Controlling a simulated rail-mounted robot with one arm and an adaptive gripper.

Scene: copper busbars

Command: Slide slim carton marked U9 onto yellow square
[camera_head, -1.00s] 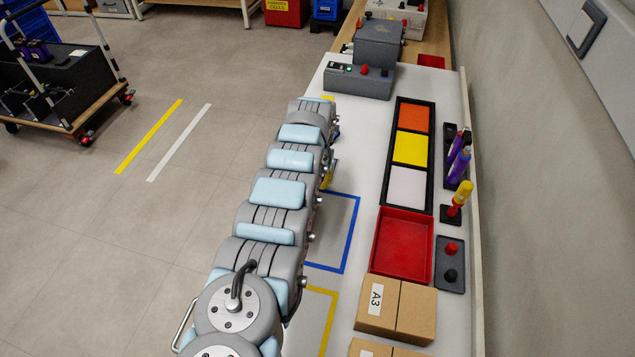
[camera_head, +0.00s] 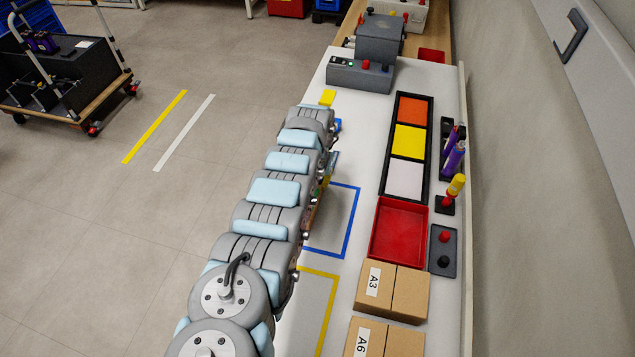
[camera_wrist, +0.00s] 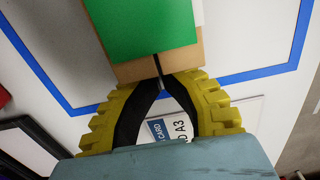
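In the wrist view, a brown carton edge with a green panel (camera_wrist: 140,28) is at the top, inside a blue outline (camera_wrist: 250,75). No U9 mark is readable on it. My gripper (camera_wrist: 160,78) has yellow ribbed fingers that curve together, with tips meeting at the carton's near edge; whether they touch it I cannot tell. In the head view my arm hides the gripper and most of the carton. A solid yellow square (camera_head: 409,140) lies in a black frame between orange and white squares. A yellow outline (camera_head: 331,310) is also on the table.
Cartons marked A3 (camera_head: 378,284) and A6 (camera_head: 368,338) stand near the front, by a red tray (camera_head: 372,232). A grey control box (camera_head: 360,76) is at the back. Bottles and a grey button box (camera_head: 443,250) line the right edge. The white strip left of the tray is clear.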

